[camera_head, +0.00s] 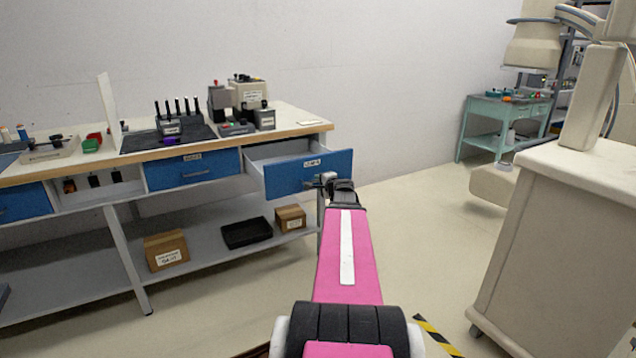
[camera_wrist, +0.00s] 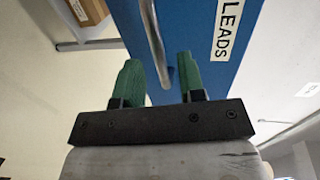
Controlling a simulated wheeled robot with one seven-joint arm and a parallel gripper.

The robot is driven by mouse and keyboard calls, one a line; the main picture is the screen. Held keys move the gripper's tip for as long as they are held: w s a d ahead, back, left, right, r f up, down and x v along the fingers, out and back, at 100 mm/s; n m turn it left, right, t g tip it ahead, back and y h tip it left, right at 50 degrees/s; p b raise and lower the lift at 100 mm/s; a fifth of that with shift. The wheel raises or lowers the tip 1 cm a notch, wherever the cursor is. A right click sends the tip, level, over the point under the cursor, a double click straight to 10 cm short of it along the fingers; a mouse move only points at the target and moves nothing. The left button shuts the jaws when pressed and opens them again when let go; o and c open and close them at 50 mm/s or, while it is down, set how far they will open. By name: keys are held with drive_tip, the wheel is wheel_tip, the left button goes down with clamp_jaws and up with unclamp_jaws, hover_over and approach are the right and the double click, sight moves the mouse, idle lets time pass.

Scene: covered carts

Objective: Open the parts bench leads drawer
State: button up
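The leads drawer (camera_head: 290,178) is at the right end of the parts bench (camera_head: 70,168). Its blue front stands out from the bench, and part of its light grey inside shows, with nothing seen in it. In the wrist view the blue front (camera_wrist: 205,25) carries a white "LEADS" label (camera_wrist: 227,28) and a metal bar handle (camera_wrist: 153,40). My gripper (camera_wrist: 158,72) is at this front. Its two green fingers are apart, with the handle's end between them and a gap visible on both sides. In the head view my wrist hides part of the handle.
Another blue drawer (camera_head: 193,170), closed, is left of it. Cardboard boxes (camera_head: 166,250) and a black tray (camera_head: 246,233) lie on the lower shelf. A large beige cart (camera_head: 545,240) stands at the right. The floor between bench and cart is clear.

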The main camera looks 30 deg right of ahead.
drive_tip(key=v, duration=0.8)
drive_tip(key=a+f+n+g+y, duration=0.2)
drive_tip(key=a+f+n+g, duration=0.3)
drive_tip(key=a, duration=0.7)
drive_tip(key=a+f+n+g+y, duration=0.3)
drive_tip(key=a+f+n, duration=0.3)
drive_tip(key=a, duration=0.6)
drive_tip(key=s+a+f+n+g+h, duration=0.5)
drive_tip(key=s+a+f+n+g, duration=0.2)
drive_tip(key=s+a+f, duration=0.3)
drive_tip(key=s+a, duration=0.1)
drive_tip(key=a, duration=0.2)
drive_tip(key=shift+s+f+g, duration=0.2)
drive_tip(key=shift+s+g, duration=0.1)
drive_tip(key=shift+s, duration=0.05)
